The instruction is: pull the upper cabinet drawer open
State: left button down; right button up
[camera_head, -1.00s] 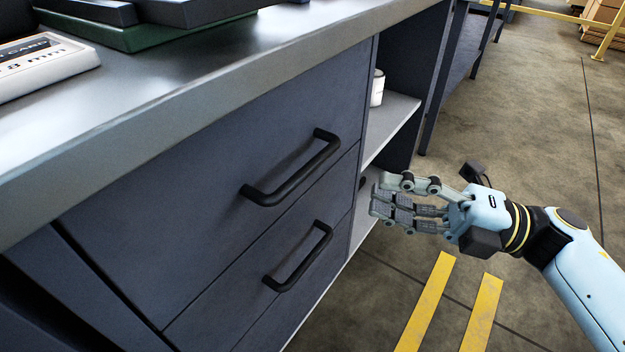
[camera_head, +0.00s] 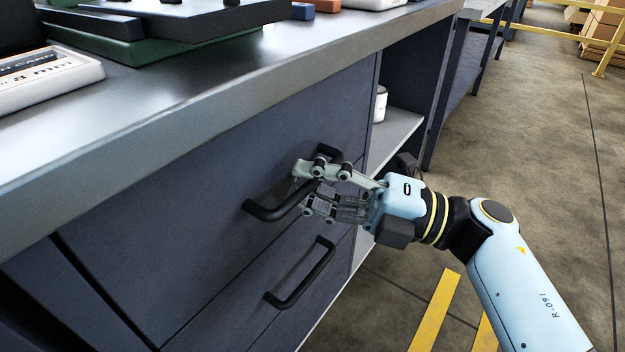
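The upper drawer (camera_head: 190,205) of the dark blue-grey cabinet is shut, its front flush with the cabinet. Its black bar handle (camera_head: 272,212) runs slantwise; its far part is partly hidden by my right gripper. My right gripper (camera_head: 308,188) is at the far half of this handle, with one finger above the bar and the others below it. The fingers look spread, with a gap between them; whether they touch the bar I cannot tell. My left gripper is not in view.
A lower drawer with a similar black handle (camera_head: 300,278) sits just below. The grey worktop (camera_head: 190,85) overhangs the drawers and carries a green case (camera_head: 120,45) and a white box (camera_head: 45,75). An open shelf (camera_head: 395,135) with a white container lies to the right. The floor in front is clear.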

grip_shut()
jog(key=shift+d, duration=0.1)
